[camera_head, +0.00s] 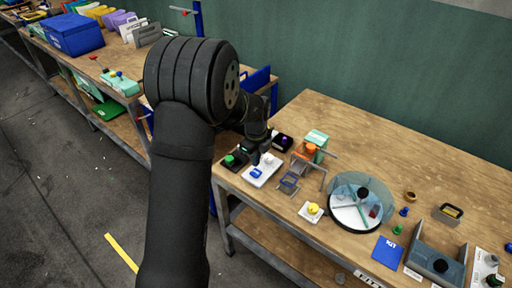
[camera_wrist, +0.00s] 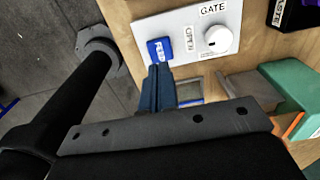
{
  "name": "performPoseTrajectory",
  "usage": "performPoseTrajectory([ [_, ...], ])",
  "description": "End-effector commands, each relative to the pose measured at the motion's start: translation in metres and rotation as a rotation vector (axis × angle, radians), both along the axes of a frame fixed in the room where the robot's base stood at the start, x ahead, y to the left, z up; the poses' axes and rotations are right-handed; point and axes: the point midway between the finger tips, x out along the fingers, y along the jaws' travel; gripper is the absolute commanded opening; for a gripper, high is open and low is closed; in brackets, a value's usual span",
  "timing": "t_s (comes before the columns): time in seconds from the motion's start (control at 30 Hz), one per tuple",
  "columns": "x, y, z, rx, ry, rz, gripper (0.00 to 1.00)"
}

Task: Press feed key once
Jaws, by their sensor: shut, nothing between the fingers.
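The blue feed key (camera_wrist: 160,48), with white lettering, sits on a white panel (camera_wrist: 184,21). It also shows in the head view (camera_head: 256,174), near the left end of the wooden table. My gripper (camera_wrist: 157,70) is shut and empty, its fingertips at the lower edge of the key in the wrist view. I cannot tell whether they touch it or hover just above. In the head view my gripper (camera_head: 253,158) is small and dark, just behind the key.
A white round knob (camera_wrist: 218,39) labelled GATE is right of the key on the same panel. A black box with a green button (camera_head: 230,160) stands to its left. A grey metal frame (camera_head: 289,183) and a teal-and-orange device (camera_head: 311,146) stand to its right.

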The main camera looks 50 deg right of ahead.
Motion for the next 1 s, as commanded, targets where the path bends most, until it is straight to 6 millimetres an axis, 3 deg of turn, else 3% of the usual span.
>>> performPoseTrajectory([
  [0.23, 0.000, 0.000, -0.033, 0.001, 0.000, 0.000, 0.00],
  [0.7, 0.000, 0.000, -0.040, -0.001, 0.000, 0.000, 0.00],
  [1.0, 0.000, 0.001, -0.062, 0.002, 0.001, 0.000, 0.00],
])
